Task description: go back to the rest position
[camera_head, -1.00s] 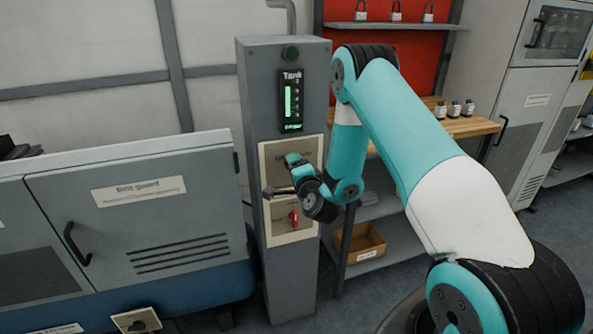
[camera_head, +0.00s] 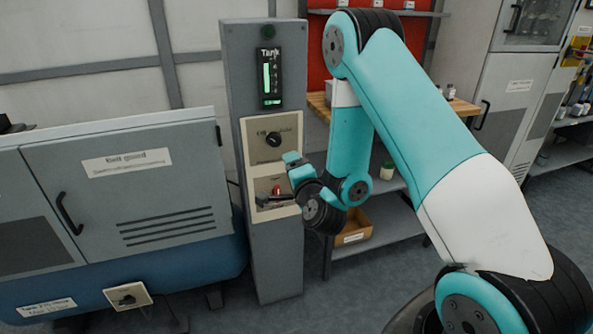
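My gripper (camera_head: 264,201) is at the end of my turquoise and white arm, in front of the grey Tank column (camera_head: 279,255). It points left across the lower cream panel and covers part of it. A red switch (camera_head: 276,190) shows just above the dark fingers. Whether the fingers are apart or closed, or touch the panel, I cannot tell. The upper cream panel has a black knob (camera_head: 273,139) in plain view. A black display (camera_head: 270,78) with a lit green bar is above it.
A grey belt guard cabinet (camera_head: 135,190) stands left of the column. A small panel with a black knob (camera_head: 128,297) is low in front of it. Right of the column is a shelf unit with a wooden top (camera_head: 462,108) and a cardboard box (camera_head: 352,226). Grey floor shows between.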

